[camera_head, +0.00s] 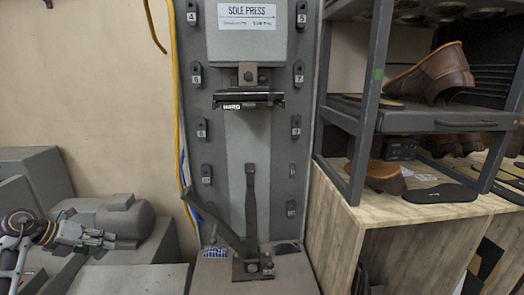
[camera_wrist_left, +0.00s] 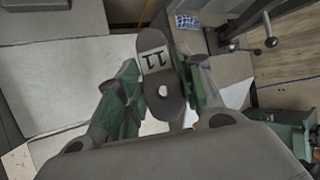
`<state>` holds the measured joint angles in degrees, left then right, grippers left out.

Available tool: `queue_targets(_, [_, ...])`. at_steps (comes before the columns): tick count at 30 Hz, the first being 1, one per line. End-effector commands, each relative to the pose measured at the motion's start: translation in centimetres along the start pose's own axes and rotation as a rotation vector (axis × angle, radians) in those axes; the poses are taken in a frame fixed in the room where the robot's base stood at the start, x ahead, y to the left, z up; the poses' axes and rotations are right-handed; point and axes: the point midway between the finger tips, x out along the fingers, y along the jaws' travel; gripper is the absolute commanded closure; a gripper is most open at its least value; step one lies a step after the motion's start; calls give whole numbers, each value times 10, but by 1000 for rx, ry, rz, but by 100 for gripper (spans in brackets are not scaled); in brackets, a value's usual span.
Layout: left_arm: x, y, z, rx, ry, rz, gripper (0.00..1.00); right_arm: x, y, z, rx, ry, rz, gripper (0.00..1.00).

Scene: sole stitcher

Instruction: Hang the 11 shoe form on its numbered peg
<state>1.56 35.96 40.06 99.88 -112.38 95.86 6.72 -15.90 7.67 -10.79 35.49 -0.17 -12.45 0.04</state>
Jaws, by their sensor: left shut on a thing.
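My left gripper (camera_head: 104,240) is low at the left in the head view, well left of the sole press. In the left wrist view it is shut on the grey shoe form (camera_wrist_left: 172,105), which has a round hole and a white label reading 11, seen upside down. I cannot make out the form in the head view. Numbered pegs run down both edges of the press column, from peg 4 (camera_head: 191,14) and peg 5 (camera_head: 301,16) downward. A lower right peg (camera_head: 292,171) has a label too small to read surely. My right gripper is not in view.
The sole press (camera_head: 237,140) has metal levers (camera_head: 250,205) at its base. A yellow cable (camera_head: 176,110) runs down its left side. Grey machinery (camera_head: 115,215) stands around my left gripper. A shoe rack (camera_head: 375,100) on a wooden bench stands at the right.

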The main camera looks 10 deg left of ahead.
Motion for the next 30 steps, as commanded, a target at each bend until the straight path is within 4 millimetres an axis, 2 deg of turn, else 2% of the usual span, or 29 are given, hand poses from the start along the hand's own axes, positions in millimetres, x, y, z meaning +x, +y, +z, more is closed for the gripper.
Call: queue_targets(30, [10,6,-15,-5,-9,10,100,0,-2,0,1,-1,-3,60])
